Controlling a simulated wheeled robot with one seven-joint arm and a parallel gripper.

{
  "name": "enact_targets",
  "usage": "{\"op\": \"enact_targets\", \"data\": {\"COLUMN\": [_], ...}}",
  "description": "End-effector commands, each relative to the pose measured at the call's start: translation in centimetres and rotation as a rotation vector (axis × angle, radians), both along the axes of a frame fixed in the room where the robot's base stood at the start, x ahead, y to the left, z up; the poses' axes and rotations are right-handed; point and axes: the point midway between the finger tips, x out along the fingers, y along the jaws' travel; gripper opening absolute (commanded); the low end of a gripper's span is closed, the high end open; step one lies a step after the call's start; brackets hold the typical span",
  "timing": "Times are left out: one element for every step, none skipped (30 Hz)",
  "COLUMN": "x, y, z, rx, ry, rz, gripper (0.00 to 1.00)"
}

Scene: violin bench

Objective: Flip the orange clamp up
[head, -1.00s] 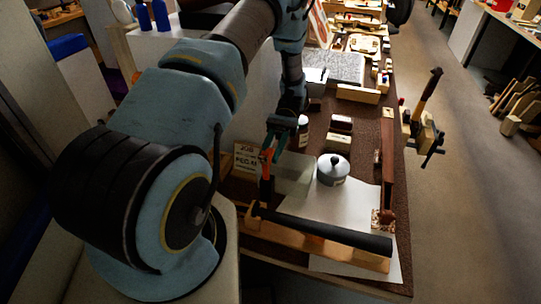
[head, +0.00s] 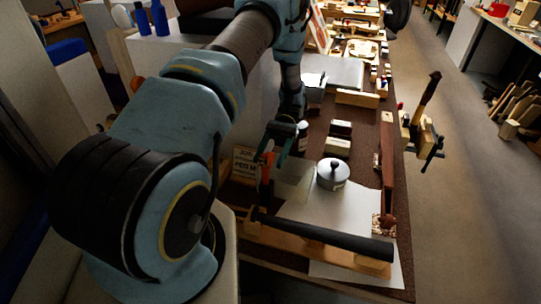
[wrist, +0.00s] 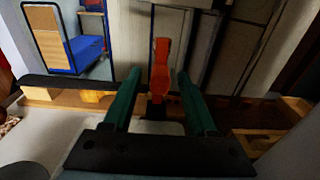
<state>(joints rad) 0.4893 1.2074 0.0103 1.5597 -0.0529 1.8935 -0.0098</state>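The orange clamp (wrist: 160,72) stands upright at the wooden neck piece in the wrist view, between and beyond my two green fingers. It also shows as a small orange upright shape in the head view (head: 266,174). My gripper (wrist: 159,76) is open, with a visible gap on each side of the clamp; I see no contact. In the head view my gripper (head: 270,158) hangs just above the clamp and partly covers it.
A long black bar (head: 325,236) on a wooden strip (head: 330,255) lies along the bench's near end. A lidded metal pot (head: 333,175) stands on white paper (head: 310,208). A small printed box (head: 245,162) is left of my gripper. A vise (head: 425,137) juts from the bench's right edge.

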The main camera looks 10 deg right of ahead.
Motion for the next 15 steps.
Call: {"op": "enact_targets", "data": {"x": [0.0, 0.0, 0.0, 0.0, 0.0, 0.0, 0.0, 0.0, 0.0, 0.0, 0.1, 0.0, 0.0, 0.0, 0.1], "y": [0.0, 0.0, 0.0, 0.0, 0.0, 0.0, 0.0, 0.0, 0.0, 0.0, 0.0, 0.0, 0.0, 0.0, 0.0], "z": [0.0, 0.0, 0.0, 0.0, 0.0, 0.1, 0.2, 0.3, 0.5, 0.8, 1.1, 1.6, 2.1, 2.6, 3.3], "rx": [0.0, 0.0, 0.0, 0.0, 0.0, 0.0, 0.0, 0.0, 0.0, -0.001, -0.001, -0.001, -0.001, -0.002, -0.002], "ry": [0.0, 0.0, 0.0, 0.0, 0.0, 0.0, 0.0, 0.0, -0.001, -0.002, -0.003, -0.003, -0.003, -0.004, -0.004], "rz": [0.0, 0.0, 0.0, 0.0, 0.0, 0.0, 0.0, 0.0, 0.0, 0.0, 0.0, 0.0, 0.0, 0.0, 0.0], "gripper": [0.57, 0.57, 0.57, 0.57, 0.57, 0.57, 0.57, 0.57, 0.57, 0.57, 0.57, 0.57, 0.57, 0.57, 0.57]}}
